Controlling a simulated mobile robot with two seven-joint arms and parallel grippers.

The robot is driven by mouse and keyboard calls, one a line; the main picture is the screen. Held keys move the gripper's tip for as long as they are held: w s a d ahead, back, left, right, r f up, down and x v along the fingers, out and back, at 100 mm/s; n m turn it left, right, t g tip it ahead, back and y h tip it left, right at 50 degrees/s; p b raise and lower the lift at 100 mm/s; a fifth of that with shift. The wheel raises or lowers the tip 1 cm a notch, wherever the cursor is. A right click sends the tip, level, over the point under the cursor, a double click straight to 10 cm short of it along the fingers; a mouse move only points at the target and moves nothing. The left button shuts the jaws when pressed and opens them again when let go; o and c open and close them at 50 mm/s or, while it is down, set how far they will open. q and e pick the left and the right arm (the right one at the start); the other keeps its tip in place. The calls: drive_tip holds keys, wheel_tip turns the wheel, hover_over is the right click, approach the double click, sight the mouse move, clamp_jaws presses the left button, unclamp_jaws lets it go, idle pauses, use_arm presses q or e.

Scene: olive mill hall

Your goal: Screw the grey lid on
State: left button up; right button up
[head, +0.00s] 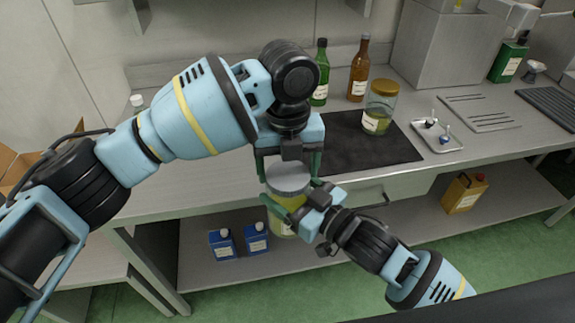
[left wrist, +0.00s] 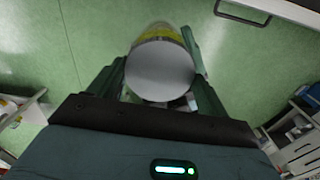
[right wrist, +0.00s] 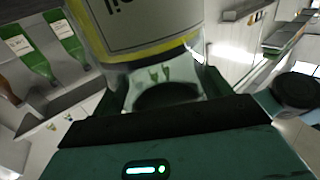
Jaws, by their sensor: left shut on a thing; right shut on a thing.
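The grey lid (head: 288,177) sits at the top of a glass jar (head: 284,228) with yellow contents and a white label. My left gripper (head: 289,168) reaches down from above and is shut on the lid, a finger on each side. In the left wrist view the lid (left wrist: 160,74) is a round grey disc between the fingers. My right gripper (head: 300,210) is shut on the jar from the right and front, holding it upright in front of the bench edge. The jar (right wrist: 150,35) fills the top of the right wrist view. Whether the thread is engaged I cannot tell.
On the bench are a dark mat (head: 395,150), a green bottle (head: 320,80), a brown bottle (head: 358,75), a gold-lidded jar (head: 380,108) and a small tray (head: 452,148). Blue cans (head: 222,246) and a yellow canister (head: 464,193) stand on the lower shelf.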

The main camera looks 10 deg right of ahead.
use_arm(q)
drive_tip(key=m, duration=0.7)
drive_tip(key=shift+w+m, duration=0.1)
drive_tip(key=shift+m, duration=0.2)
drive_tip(key=o, duration=1)
drive_tip(key=shift+c, duration=0.2)
drive_tip(key=shift+d, duration=0.1)
wheel_tip(320, 180, up, 12)
